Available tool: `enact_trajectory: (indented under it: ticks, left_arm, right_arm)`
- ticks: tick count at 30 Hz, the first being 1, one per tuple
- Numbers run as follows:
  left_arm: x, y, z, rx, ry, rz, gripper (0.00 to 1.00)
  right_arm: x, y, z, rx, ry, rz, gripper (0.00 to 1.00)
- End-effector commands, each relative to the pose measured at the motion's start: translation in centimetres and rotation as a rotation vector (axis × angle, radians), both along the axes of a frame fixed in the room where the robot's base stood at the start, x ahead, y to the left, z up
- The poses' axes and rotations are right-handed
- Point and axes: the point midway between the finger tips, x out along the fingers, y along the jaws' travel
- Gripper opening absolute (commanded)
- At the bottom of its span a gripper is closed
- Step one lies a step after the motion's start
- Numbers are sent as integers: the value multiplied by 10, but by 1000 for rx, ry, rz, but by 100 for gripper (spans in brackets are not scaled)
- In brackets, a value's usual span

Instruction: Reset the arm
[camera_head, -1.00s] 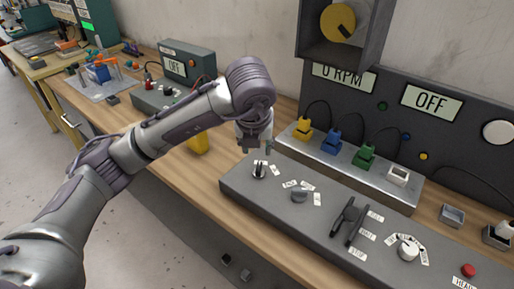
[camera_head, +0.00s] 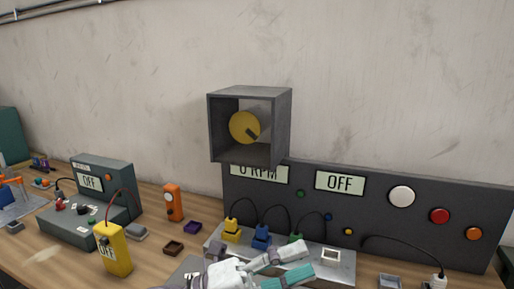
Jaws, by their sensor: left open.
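My left gripper (camera_head: 308,258) shows at the bottom centre of the head view, in front of the plug strip. Its grey and teal fingers point right and stand apart, with nothing seen between them. Only the wrist end of my left arm shows above the lower picture edge; the rest is out of view. My right gripper is not in view.
Behind the gripper are the metal plug strip (camera_head: 342,270) with yellow (camera_head: 231,231) and blue (camera_head: 262,236) plugs, and a dark panel (camera_head: 370,218) reading OFF. A yellow meter (camera_head: 115,255) stands left.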

Motion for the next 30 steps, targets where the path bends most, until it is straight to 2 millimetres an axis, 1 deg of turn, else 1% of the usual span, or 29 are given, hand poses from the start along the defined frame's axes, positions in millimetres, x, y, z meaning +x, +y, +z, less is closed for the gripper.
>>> enact_trajectory:
  ticks: [1, 2, 3, 5, 6, 8, 9, 11, 12, 14, 15, 17, 18, 20, 21, 23, 24, 27, 29, 30]
  left_arm:
    - [10, 19, 14, -169, 91, 80, 42]
    - [19, 34, 20, -264, 145, 137, 42]
    - [32, 56, 23, -379, 225, 223, 42]
    - [52, 92, 16, -528, 360, 363, 42]
    - [65, 118, 3, -609, 457, 465, 42]
    - [78, 152, -26, -700, 606, 612, 42]
    - [83, 173, -48, -741, 705, 708, 42]
    - [85, 199, -86, -779, 851, 841, 42]
    - [82, 214, -113, -790, 950, 927, 42]
    - [71, 232, -154, -791, 1100, 1047, 42]
    - [61, 242, -181, -778, 1200, 1122, 42]
    - [41, 254, -219, -746, 1348, 1225, 42]
    - [25, 259, -241, -718, 1439, 1282, 42]
    - [2, 263, -270, -669, 1561, 1352, 42]
    - [-13, 265, -285, -635, 1631, 1390, 42]
    - [-34, 266, -303, -584, 1728, 1433, 42]
    - [-48, 267, -314, -550, 1785, 1459, 42]
    - [-80, 266, -334, -466, 1916, 1506, 42]
    - [-99, 265, -344, -413, 1987, 1527, 42]
    - [-112, 264, -350, -378, 2034, 1540, 42]
  right_arm:
    - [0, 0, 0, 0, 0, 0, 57]
    - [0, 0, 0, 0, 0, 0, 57]
    - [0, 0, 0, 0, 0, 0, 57]
    - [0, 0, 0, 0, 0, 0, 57]
    - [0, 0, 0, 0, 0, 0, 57]
    - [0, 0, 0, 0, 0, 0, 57]
    - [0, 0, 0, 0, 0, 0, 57]
    - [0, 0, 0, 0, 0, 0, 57]
    - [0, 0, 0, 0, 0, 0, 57]
    - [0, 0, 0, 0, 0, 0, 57]
    - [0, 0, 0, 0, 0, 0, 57]
    - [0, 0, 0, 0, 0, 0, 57]
    - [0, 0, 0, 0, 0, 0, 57]
    - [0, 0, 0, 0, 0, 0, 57]
    - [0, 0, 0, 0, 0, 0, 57]
    - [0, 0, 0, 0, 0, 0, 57]
    - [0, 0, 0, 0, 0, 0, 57]
    - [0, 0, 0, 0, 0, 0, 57]
    - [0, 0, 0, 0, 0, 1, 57]
    - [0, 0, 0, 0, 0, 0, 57]
